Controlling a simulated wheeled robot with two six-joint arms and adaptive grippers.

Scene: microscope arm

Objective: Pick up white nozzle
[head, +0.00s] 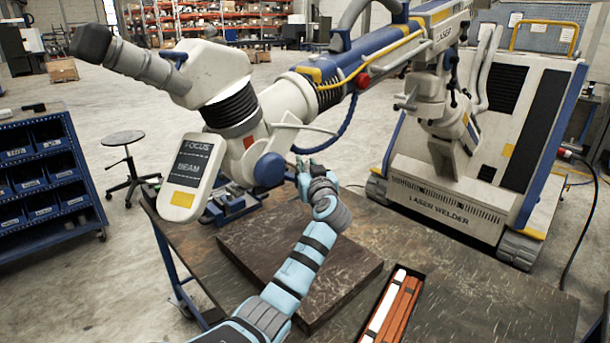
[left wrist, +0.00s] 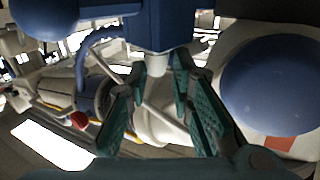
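A small pale piece, likely the white nozzle (left wrist: 157,66), hangs below a blue block (left wrist: 158,24) in the left wrist view. My left gripper (left wrist: 159,88) has its two teal fingers spread, with a gap between them, just below the blue block. The pale piece shows between the fingertips; I cannot tell whether a finger touches it. In the head view my left gripper (head: 306,170) is raised under the laser welder's head (head: 228,90), beside a blue round knob (head: 269,170). The nozzle cannot be made out there. My right gripper is not in view.
A dark slab (head: 300,255) lies on the worktable (head: 470,290) below my arm. A narrow tray (head: 418,284) holding white and orange-brown bars sits at the front. The laser welder's cabinet (head: 450,205) stands at the back right. Blue bin shelves (head: 45,180) stand left.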

